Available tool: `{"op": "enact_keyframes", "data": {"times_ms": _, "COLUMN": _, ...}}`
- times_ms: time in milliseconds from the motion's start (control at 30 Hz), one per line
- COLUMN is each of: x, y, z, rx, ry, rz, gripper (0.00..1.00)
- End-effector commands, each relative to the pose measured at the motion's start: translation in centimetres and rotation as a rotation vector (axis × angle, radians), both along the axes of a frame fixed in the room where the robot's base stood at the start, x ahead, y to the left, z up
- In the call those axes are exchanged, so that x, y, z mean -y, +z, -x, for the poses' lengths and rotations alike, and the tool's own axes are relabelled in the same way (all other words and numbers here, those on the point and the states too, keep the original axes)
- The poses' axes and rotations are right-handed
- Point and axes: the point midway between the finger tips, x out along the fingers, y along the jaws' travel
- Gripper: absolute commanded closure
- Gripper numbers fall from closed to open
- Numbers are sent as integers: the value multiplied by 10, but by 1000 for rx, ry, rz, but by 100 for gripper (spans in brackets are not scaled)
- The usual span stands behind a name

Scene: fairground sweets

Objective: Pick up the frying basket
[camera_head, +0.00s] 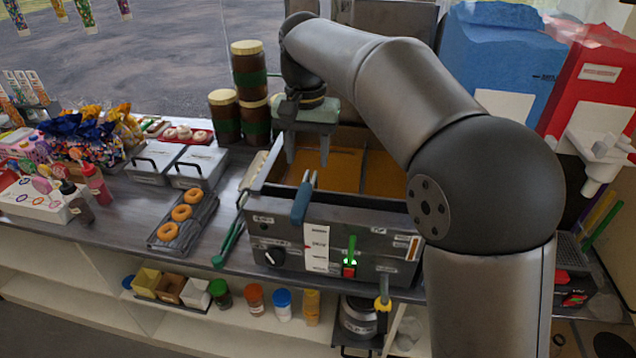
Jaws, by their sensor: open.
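A blue handle with a grey stem (302,203), apparently the frying basket's, sticks up over the front edge of the fryer. The basket's body is not clearly visible; it may be down in the orange oil. The fryer (385,238) is a dark box on the counter, with two oil-filled wells split by a divider. My gripper (307,162) points down over the left well, behind the blue handle. Its two fingers are apart with nothing seen between them. I cannot tell its exact height over the oil.
Left of the fryer stand a tray of doughnuts (180,222), lidded containers (200,167) and stacked brown jars (250,85). Green tongs (230,243) lie by the fryer's left side. Blue (498,60) and red (590,85) dispensers stand at the back right.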

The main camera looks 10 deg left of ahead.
Motion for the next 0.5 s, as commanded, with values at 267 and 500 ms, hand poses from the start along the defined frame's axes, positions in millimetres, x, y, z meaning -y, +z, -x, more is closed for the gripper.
{"op": "enact_keyframes", "data": {"times_ms": 267, "x": 0, "y": -37, "z": 0, "rx": -1, "ry": 0, "rz": 0, "gripper": 51}}
{"op": "enact_keyframes", "data": {"times_ms": 500, "x": -3, "y": -59, "z": 1, "rx": -4, "ry": 1, "rz": 2, "gripper": 51}}
